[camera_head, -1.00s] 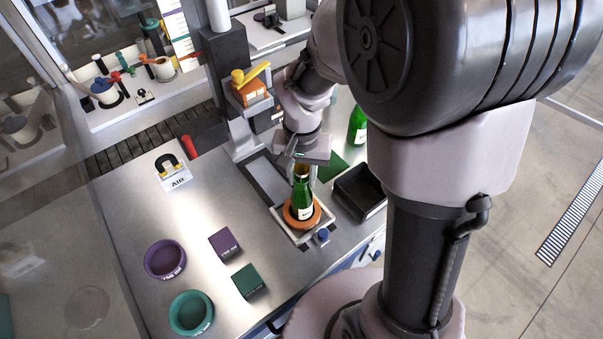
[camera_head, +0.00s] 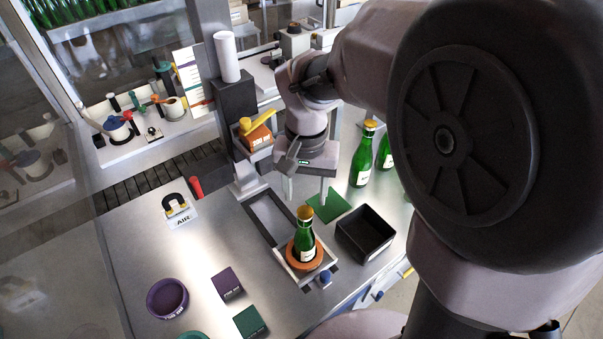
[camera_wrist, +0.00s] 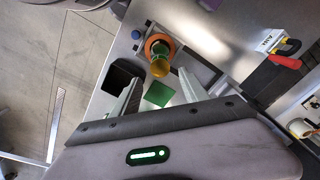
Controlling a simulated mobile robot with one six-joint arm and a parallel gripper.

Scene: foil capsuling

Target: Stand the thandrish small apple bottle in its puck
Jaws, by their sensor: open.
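A small green bottle with a gold top (camera_head: 305,236) stands upright in an orange puck (camera_head: 291,254) on a light square plate at the front of the steel table. The bottle also shows in the wrist view (camera_wrist: 160,66), inside the orange ring. My gripper (camera_head: 306,197) is open and empty, above and behind the bottle, apart from it. In the wrist view its two fingers (camera_wrist: 168,92) spread with nothing between them but table and a green patch. Which variety the bottle is cannot be read.
A black open bin (camera_head: 366,236) stands right of the plate. More green bottles (camera_head: 363,155) stand behind it. A purple ring (camera_head: 167,298), a purple block (camera_head: 227,284) and a green block (camera_head: 250,321) lie at front left. A blue knob (camera_head: 325,278) sits by the plate.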

